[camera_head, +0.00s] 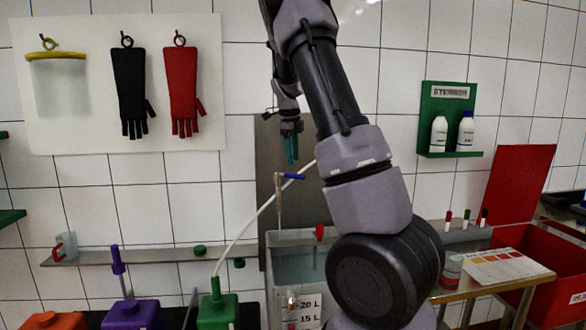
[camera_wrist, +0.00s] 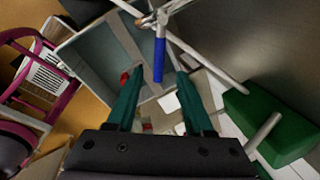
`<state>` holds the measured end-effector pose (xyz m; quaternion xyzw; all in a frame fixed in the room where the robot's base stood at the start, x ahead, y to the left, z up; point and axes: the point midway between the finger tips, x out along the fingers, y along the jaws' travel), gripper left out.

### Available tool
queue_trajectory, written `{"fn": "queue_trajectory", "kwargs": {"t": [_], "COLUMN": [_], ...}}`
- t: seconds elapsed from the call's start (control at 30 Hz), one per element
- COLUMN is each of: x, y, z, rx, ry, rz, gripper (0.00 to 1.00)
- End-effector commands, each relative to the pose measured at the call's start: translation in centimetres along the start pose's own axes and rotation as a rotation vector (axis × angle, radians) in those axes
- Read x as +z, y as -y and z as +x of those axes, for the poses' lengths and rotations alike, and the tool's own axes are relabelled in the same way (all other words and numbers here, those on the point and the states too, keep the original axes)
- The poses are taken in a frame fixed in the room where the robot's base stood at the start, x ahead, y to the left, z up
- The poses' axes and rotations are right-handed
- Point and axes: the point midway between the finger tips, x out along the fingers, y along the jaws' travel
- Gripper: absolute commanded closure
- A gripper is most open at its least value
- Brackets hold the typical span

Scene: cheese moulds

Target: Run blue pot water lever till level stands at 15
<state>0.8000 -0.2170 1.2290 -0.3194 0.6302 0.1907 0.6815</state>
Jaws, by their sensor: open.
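The blue lever (camera_head: 292,176) sticks out sideways at the top of a thin tap pipe (camera_head: 279,205) above the pot. The pot (camera_head: 285,265) is a grey-blue tub with "20 L" and "15 L" marks on its front; I cannot tell the water level. My gripper (camera_head: 290,150) has green fingers pointing down, just above the lever and apart from it. In the wrist view my gripper (camera_wrist: 160,74) is open and empty. The blue lever (camera_wrist: 159,60) shows there between the fingertips' lines, and the pot (camera_wrist: 88,52) lies below.
A red handle (camera_head: 319,232) stands at the pot's rim. A white hose (camera_head: 245,225) runs from the green can (camera_head: 217,308) up behind my arm. Purple (camera_head: 133,314) and orange cans stand to the left. A table (camera_head: 500,284) with a colour chart is at right.

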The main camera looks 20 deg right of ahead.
Motion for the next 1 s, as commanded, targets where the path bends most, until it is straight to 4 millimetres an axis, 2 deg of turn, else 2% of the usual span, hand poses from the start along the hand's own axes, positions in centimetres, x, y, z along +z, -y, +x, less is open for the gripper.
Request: {"fn": "queue_trajectory", "kwargs": {"t": [0.03,0.13,0.33,1.0], "x": [0.1,0.2,0.1,0.1], "y": [0.1,0.0,0.1,0.1], "z": [-1.1,-3.0,-5.1,-5.4], "rx": [-0.002,-0.002,-0.001,0.000], "ry": [0.004,0.004,0.002,0.001], "rz": [-0.001,-0.001,-0.001,0.000], "gripper": [0.48,0.48,0.48,0.48]}}
